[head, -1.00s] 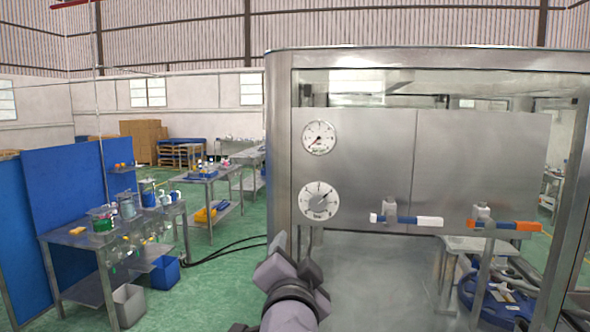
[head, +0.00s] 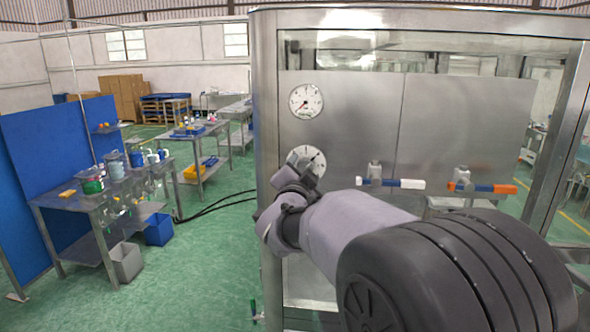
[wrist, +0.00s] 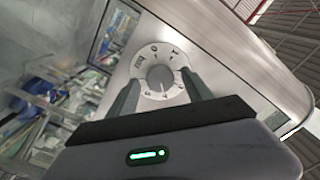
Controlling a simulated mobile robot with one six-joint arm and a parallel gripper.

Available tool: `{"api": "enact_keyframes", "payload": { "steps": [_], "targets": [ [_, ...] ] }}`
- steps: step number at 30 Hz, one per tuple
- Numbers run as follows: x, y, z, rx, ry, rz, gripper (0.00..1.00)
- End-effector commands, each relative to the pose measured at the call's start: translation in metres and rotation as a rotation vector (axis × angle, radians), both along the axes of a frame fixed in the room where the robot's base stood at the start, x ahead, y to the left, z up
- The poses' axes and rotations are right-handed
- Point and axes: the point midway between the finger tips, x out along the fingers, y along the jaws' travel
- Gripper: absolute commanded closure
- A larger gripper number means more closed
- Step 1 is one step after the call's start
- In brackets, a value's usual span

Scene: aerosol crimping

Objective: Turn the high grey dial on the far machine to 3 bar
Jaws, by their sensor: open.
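The grey dial (head: 316,155) is a round knob on a white scale plate, at the upper left of the machine's steel panel. In the head view my gripper (head: 300,172) is in front of it and hides its lower left part. In the wrist view the grey knob (wrist: 157,77) is between the two fingers of my gripper (wrist: 160,78), which are open, one on each side. I see a gap around the knob; contact cannot be told. The scale figures are too small to read surely.
A round white gauge (head: 306,101) sits just above the dial. A white-and-blue lever valve (head: 390,183) and an orange-and-blue one (head: 482,187) are to the right on the panel. A steel frame post (head: 265,120) stands close on the left. Worktables (head: 90,200) are farther left.

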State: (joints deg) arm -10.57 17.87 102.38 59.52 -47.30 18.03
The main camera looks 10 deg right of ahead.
Motion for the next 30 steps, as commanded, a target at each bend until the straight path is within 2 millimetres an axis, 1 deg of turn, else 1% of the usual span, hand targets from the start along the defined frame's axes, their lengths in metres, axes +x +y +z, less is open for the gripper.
{"api": "enact_keyframes", "payload": {
  "steps": [7, 16, 23, 30],
  "targets": [
    [0.0008, -0.0002, -0.0002, 0.0, 0.0, 0.0, 0.41],
    [0.0005, 0.0, 0.0, 0.0, 0.0, 0.0, 1.0],
    [0.0004, 0.0001, 0.0001, -0.018, 0.007, 0.001, 1.0],
    [0.0006, -0.0001, 0.0004, -0.13, 0.044, 0.0, 1.0]
  ]
}}
